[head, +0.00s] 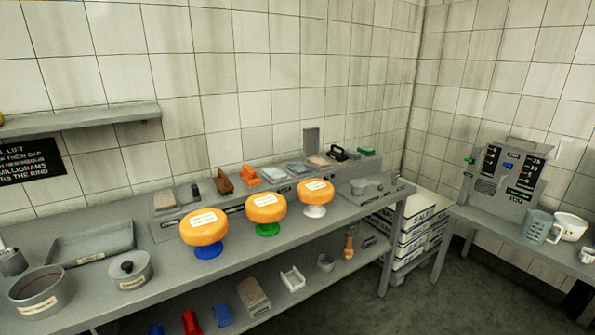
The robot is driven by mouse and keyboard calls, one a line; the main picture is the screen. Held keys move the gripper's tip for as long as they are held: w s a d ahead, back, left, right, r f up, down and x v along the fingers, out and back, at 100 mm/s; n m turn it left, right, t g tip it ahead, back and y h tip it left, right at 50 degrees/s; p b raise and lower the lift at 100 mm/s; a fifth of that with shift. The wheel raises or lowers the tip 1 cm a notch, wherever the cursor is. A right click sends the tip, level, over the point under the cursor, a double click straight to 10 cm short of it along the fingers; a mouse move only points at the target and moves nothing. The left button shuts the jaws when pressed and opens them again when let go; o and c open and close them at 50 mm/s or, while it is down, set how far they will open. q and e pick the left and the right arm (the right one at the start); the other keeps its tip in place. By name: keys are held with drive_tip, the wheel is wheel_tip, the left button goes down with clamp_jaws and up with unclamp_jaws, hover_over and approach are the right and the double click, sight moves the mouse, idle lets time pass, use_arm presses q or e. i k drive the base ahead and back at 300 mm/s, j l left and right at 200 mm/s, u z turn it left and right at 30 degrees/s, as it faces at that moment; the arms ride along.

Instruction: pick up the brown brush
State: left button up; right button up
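A brown block-like item with a raised grip, which looks like the brown brush (223,183), sits on the raised ledge at the back of the grey bench. An orange item of similar shape (250,176) stands just to its right. A dark upright item (195,193) is to its left. Neither of my grippers shows in the head view, and nothing is touching the brown brush.
Three orange cheese wheels on blue, green and white stands (204,227) (267,209) (316,191) stand in front of the ledge. A lidded pot (131,271) and tray (91,243) are at left. Salt boxes (411,235) are stacked beyond the bench's right end.

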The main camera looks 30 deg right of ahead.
sight(224, 185)
drive_tip(key=i+l, duration=0.1)
drive_tip(key=l, duration=0.3)
drive_tip(key=i+l, duration=0.1)
drive_tip(key=l, duration=0.3)
drive_tip(key=i+l, duration=0.1)
drive_tip(key=l, duration=0.3)
